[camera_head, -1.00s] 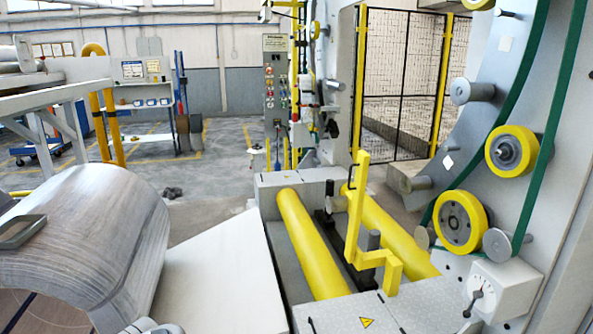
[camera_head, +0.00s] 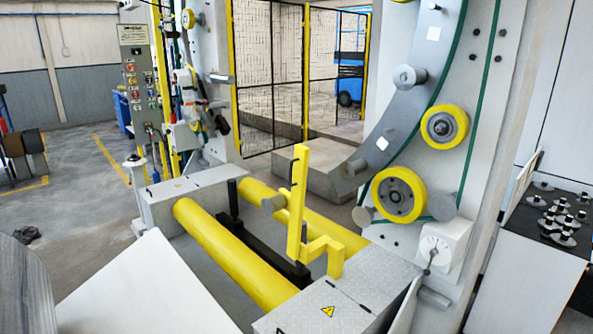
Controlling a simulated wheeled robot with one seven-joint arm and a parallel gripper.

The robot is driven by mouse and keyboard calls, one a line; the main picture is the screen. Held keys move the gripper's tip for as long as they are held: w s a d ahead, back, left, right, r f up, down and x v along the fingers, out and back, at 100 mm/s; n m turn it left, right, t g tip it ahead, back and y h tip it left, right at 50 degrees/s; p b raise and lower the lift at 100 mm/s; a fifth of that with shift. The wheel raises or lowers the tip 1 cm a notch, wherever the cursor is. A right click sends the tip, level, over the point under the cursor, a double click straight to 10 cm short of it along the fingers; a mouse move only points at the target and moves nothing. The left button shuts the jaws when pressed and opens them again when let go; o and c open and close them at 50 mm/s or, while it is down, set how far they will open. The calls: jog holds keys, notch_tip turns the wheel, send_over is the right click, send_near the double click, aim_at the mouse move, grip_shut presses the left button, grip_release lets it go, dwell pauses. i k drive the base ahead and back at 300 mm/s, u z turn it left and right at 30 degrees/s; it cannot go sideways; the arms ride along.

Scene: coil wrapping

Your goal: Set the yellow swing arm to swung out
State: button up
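The yellow swing arm (camera_head: 297,200) stands in the middle of the picture, above the two yellow rollers. It has a tall upright bar with a small black handle near its top. A stepped yellow foot (camera_head: 325,250) joins it at the lower right, near the grey plate with the warning sign. The arm's upright hides part of the far roller and of the black rail. From this single view I cannot tell exactly which position the arm is set to. My gripper is not in view.
The near yellow roller (camera_head: 235,255) and far yellow roller (camera_head: 330,230) lie in the machine bed. A control panel (camera_head: 140,85) is back left. A pale sloping plate (camera_head: 150,290) fills the lower left.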

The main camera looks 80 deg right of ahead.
aim_at(294, 202)
jog(key=z, duration=0.85)
jog(key=i, duration=0.85)
jog(key=z, duration=0.9)
